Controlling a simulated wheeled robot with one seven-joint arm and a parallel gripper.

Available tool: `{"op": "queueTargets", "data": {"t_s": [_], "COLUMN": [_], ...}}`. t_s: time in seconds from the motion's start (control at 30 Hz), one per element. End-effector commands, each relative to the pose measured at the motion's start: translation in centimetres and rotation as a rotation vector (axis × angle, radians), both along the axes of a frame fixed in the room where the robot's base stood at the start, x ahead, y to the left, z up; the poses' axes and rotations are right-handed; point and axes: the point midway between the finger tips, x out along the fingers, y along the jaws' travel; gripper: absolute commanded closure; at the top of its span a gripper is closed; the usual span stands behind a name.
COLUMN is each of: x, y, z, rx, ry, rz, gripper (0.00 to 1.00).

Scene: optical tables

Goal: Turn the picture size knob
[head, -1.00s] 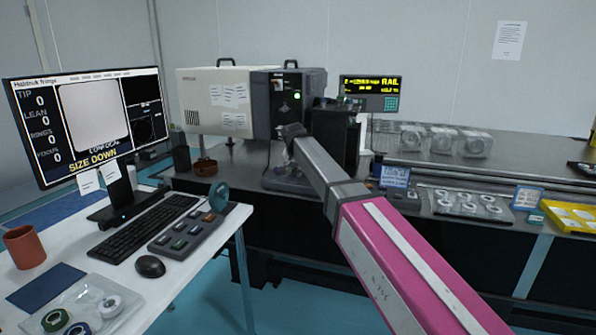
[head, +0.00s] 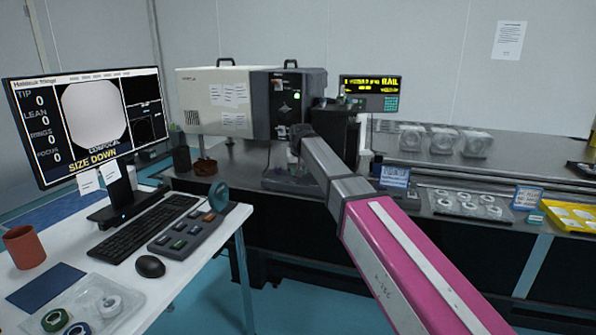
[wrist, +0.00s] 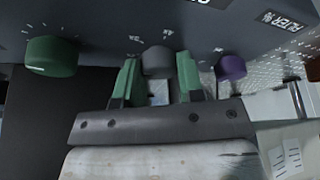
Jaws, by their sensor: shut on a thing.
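In the wrist view a row of three knobs sits on a dark panel: a green one (wrist: 52,56) at the left, a grey one (wrist: 158,60) in the middle and a purple one (wrist: 231,67) at the right. The green fingers of my gripper (wrist: 158,70) are closed on the sides of the grey knob. The monitor (head: 95,120) shows a pale, rounded picture and the words "SIZE DOWN".
A desk at the left holds a keyboard (head: 145,225), a button box (head: 190,232), a mouse (head: 150,266) and a reddish cup (head: 25,247). A black bench (head: 430,178) holds a tray of rings (head: 467,205) and a yellow tray (head: 570,216) right of my arm.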

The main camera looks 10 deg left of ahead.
Motion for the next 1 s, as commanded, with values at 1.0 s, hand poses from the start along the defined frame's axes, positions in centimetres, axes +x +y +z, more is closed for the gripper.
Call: {"op": "queueTargets", "data": {"t_s": [1.0], "x": [0.14], "y": [-0.12], "z": [0.03], "rx": [0.001], "ry": [0.0], "rz": [0.633], "gripper": [0.88]}}
